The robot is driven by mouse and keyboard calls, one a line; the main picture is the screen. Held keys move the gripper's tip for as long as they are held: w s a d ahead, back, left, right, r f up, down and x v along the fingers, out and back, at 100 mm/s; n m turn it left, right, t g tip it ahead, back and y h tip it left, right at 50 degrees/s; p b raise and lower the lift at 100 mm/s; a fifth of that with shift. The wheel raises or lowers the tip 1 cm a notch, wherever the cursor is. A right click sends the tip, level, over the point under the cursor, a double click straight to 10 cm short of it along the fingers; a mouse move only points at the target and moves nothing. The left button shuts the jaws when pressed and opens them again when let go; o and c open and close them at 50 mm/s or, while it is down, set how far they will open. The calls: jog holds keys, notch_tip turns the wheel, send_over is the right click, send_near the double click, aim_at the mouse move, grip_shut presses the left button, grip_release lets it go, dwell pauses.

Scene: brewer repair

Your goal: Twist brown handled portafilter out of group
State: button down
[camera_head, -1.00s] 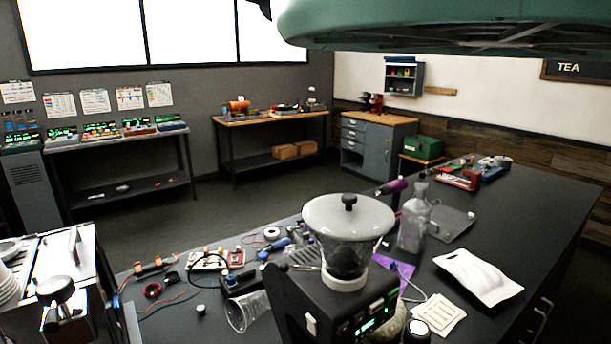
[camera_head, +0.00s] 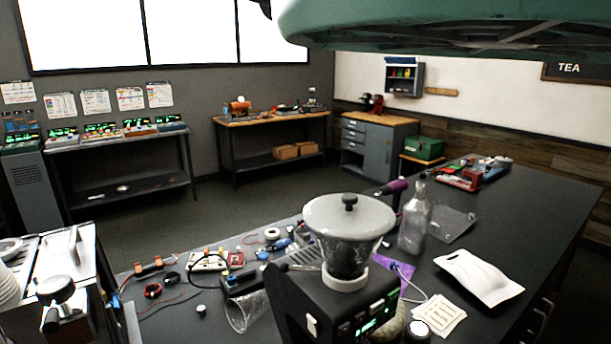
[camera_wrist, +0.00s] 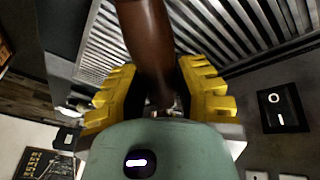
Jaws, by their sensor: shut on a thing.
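The brown handle (camera_wrist: 146,40) of the portafilter runs down from the top of the wrist view into my gripper (camera_wrist: 165,92). The yellow ribbed fingers stand on both sides of the handle and are shut on it. The portafilter's basket and the group are not visible in the wrist view, so I cannot tell whether the portafilter is seated. In the head view my gripper is not visible. An espresso machine (camera_head: 75,250) shows only in part at the lower left edge there.
A ribbed metal grate (camera_wrist: 215,30) lies behind the handle in the wrist view. A black switch panel (camera_wrist: 283,108) is at the right. In the head view, a grinder (camera_head: 348,280) stands on the dark counter (camera_head: 540,205) among tools, a glass bottle (camera_head: 414,225) and a white tray (camera_head: 478,277).

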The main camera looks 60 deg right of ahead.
jog(key=shift+f+b, duration=0.3)
jog(key=shift+f, duration=0.1)
dwell(0.6)
jog(key=shift+a, duration=0.1)
dwell(1.1)
jog(key=shift+s+a+b, duration=0.25)
jog(key=shift+s+a, duration=0.25)
jog(key=shift+a, duration=0.5)
jog(key=shift+s+a+b, duration=0.25)
jog(key=shift+s+a, duration=0.3)
jog(key=shift+a, duration=0.4)
jog(key=shift+s+a+b, duration=0.25)
jog(key=shift+s+a, duration=0.25)
jog(key=shift+a, duration=0.5)
jog(key=s+a+b, duration=0.3)
jog(key=a, duration=0.2)
jog(key=shift+a+b, duration=0.25)
jog(key=shift+b, duration=0.15)
